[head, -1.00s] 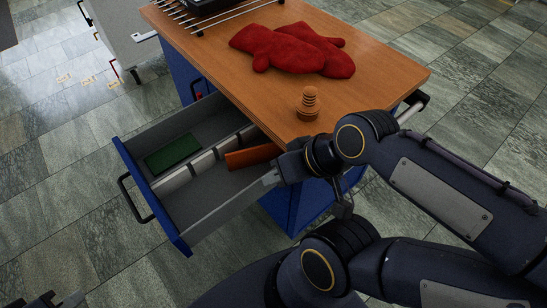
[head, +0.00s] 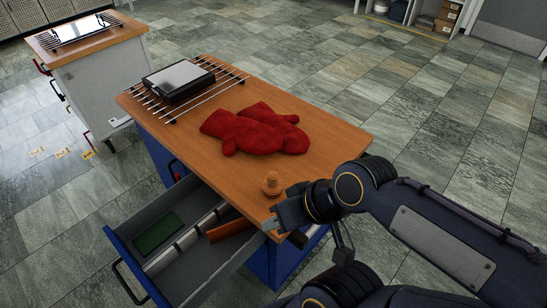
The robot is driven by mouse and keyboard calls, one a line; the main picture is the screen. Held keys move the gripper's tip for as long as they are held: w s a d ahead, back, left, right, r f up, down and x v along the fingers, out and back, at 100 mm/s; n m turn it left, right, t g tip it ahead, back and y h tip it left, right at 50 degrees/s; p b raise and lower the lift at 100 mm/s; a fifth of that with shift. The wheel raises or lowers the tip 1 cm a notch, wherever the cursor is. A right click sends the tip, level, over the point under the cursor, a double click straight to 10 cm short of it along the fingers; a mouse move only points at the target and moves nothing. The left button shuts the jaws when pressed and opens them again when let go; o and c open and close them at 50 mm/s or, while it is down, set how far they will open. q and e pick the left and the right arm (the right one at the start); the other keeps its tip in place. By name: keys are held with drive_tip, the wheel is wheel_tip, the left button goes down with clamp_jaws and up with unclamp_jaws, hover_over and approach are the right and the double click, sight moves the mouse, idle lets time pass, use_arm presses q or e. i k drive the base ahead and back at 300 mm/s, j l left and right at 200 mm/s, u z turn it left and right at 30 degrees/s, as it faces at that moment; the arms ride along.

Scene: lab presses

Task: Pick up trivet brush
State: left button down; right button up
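No thing in view is plainly a trivet brush. A small ridged wooden piece (head: 271,185) stands upright on the cabinet's wooden top near its front right edge. An orange-brown block (head: 230,229) and a green flat pad (head: 158,231) lie in the open drawer (head: 205,268), apart from each other. My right gripper (head: 270,227) is just in front of the wooden piece, by the edge of the top and the drawer's right end. Its fingers are small and dark, so whether they are open is unclear. My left gripper is out of view.
Red oven mitts (head: 250,130) lie on the wooden top (head: 330,137). A wire rack (head: 225,92) with a dark box (head: 178,82) sits behind them. The drawer juts out at the front left. A second cabinet (head: 100,85) stands at the back left.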

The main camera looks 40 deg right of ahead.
sight(272, 186)
drive_tip(key=z, duration=0.35)
drive_tip(key=l+z, duration=0.15)
drive_tip(key=z, duration=0.6)
drive_tip(key=k+j+z, duration=0.1)
drive_tip(key=j, duration=0.25)
drive_tip(key=k, duration=0.1)
